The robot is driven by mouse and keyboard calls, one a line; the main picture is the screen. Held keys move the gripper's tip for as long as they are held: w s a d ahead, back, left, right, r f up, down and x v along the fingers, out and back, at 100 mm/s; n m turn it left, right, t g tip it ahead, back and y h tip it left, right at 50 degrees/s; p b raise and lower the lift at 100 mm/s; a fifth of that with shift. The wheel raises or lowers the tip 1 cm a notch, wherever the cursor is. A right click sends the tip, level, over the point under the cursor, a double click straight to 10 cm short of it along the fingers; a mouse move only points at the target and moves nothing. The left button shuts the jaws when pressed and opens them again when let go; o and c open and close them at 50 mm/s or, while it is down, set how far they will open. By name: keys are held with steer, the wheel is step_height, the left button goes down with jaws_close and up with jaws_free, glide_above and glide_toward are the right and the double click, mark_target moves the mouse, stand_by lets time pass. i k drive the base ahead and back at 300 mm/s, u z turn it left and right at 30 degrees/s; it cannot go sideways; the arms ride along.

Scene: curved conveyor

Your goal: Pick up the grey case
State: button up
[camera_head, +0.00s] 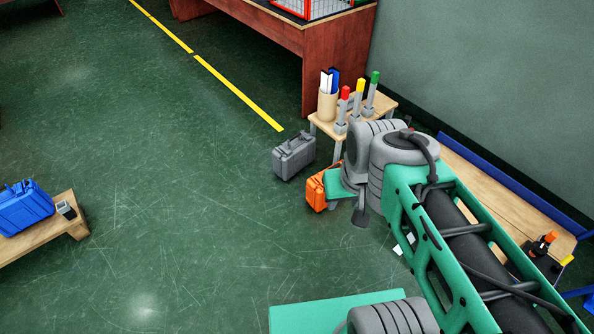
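The grey case (293,157) stands upright on the green floor, right of the picture's middle, with its handle on top. It is left of the small wooden table and apart from my arm. My gripper (361,212) is mostly hidden behind my own arm. Only a dark grey part of it seems to show, to the right of and below the grey case. Its fingers cannot be made out, and I cannot see whether it holds anything.
An orange case (314,191) stands just right of the grey case, partly covered by my arm. A small table (325,127) holds colored-topped tools. A blue case (24,207) sits on a low wooden table (45,231) at left. Floor left of the grey case is clear.

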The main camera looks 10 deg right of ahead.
mark_target(292, 155)
steer(key=u, duration=0.7)
steer(key=i, duration=0.85)
steer(key=u, duration=0.85)
steer(key=i, duration=1.4)
steer(key=z, duration=0.4)
steer(key=i, duration=0.85)
steer(key=z, duration=1.4)
steer(key=i, duration=0.6)
steer(key=z, duration=0.5)
